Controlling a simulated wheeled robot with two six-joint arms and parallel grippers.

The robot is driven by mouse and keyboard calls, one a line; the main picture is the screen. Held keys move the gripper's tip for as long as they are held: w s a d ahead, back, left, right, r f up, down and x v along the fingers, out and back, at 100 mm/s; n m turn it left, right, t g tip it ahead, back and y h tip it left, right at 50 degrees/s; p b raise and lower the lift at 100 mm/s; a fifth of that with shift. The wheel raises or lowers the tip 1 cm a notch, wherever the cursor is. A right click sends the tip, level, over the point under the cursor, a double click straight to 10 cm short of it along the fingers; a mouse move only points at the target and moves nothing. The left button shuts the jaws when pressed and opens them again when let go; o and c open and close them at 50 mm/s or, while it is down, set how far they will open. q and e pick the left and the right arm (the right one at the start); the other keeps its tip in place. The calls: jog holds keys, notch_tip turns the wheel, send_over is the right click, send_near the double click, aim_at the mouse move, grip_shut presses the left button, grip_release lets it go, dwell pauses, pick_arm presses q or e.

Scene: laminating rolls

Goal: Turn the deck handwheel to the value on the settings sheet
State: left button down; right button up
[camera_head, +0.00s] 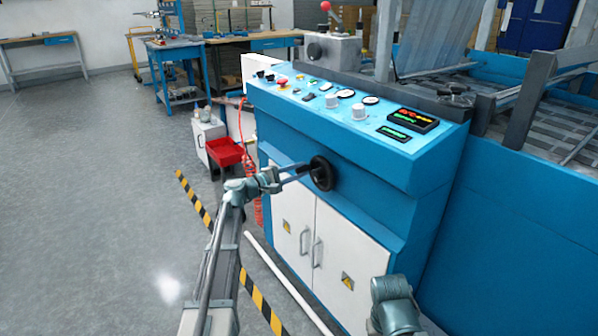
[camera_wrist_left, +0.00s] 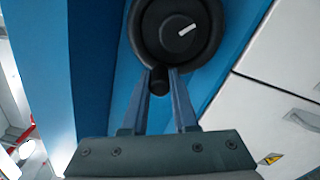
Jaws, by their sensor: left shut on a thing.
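The black handwheel (camera_head: 322,173) is on the front of the blue machine, below the sloped control panel. In the left wrist view the handwheel (camera_wrist_left: 190,50) is a dark round disc with a white mark on its hub pointing up and right. A short black handle (camera_wrist_left: 160,84) shows at its lower rim. My left gripper (camera_head: 305,171) reaches the wheel from the left. In the left wrist view its two blue fingers (camera_wrist_left: 160,74) are shut on the handle, one on each side. I cannot make out a settings sheet.
The control panel (camera_head: 322,97) has knobs, buttons, gauges and lit displays (camera_head: 413,120). White cabinet doors (camera_head: 335,262) with handles are below the wheel. A red bin (camera_head: 224,152) stands behind my left arm. Black-yellow floor tape (camera_head: 196,199) runs along the machine. Grey floor is clear at left.

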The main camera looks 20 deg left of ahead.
dwell(0.4)
pick_arm(q)
jog(key=c, duration=0.7)
grip_release()
jog(key=shift+s, duration=0.1)
jog(key=v, duration=1.3)
jog(key=shift+s+a, duration=0.25)
